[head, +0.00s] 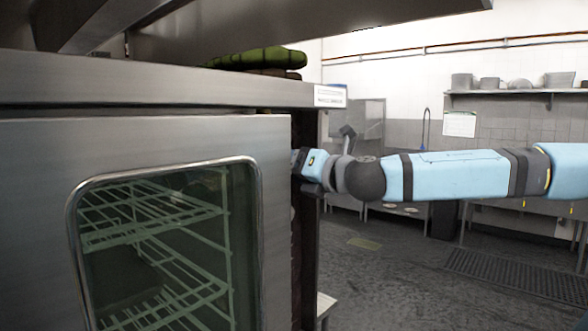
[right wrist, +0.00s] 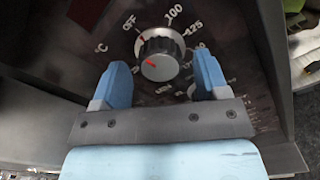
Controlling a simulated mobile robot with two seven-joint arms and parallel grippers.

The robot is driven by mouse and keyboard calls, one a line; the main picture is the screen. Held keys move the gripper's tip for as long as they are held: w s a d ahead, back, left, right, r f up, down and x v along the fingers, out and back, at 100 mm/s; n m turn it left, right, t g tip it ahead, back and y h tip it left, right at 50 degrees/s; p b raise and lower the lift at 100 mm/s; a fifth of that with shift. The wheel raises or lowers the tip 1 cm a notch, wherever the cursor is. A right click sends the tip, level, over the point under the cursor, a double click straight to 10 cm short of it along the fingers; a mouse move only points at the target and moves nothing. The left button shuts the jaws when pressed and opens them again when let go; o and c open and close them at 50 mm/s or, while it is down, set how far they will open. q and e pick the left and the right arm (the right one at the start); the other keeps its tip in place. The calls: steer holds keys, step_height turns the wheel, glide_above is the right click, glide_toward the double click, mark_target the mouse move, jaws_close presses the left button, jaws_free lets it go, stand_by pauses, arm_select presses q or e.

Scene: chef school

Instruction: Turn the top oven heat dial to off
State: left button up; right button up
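The oven heat dial (right wrist: 160,58) is a dark round knob with a red mark on its face and a pale ring around it. It sits on a dark panel (right wrist: 228,30) printed with OFF, 100, 125 and °C. OFF is at its upper left. I cannot tell exactly which setting the mark points at. My right gripper (right wrist: 162,76) is open, with one blue finger on each side of the knob; contact is not clear. In the head view the right gripper (head: 302,168) reaches behind the oven's edge, and the dial is hidden. My left gripper is not in view.
The oven door (head: 185,150) with its glass window (head: 160,235) and wire racks fills the left. A steel top (head: 170,93) and an overhead shelf (head: 290,30) are close above. A green item (head: 255,58) lies on top. Open floor (head: 400,265) is to the right.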

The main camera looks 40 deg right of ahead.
steer(key=shift+s, duration=0.15)
steer(key=s+d+b, duration=0.1)
steer(key=s+b, duration=0.4)
steer(key=s, duration=0.8)
steer(key=shift+s, duration=0.25)
stand_by(0.6)
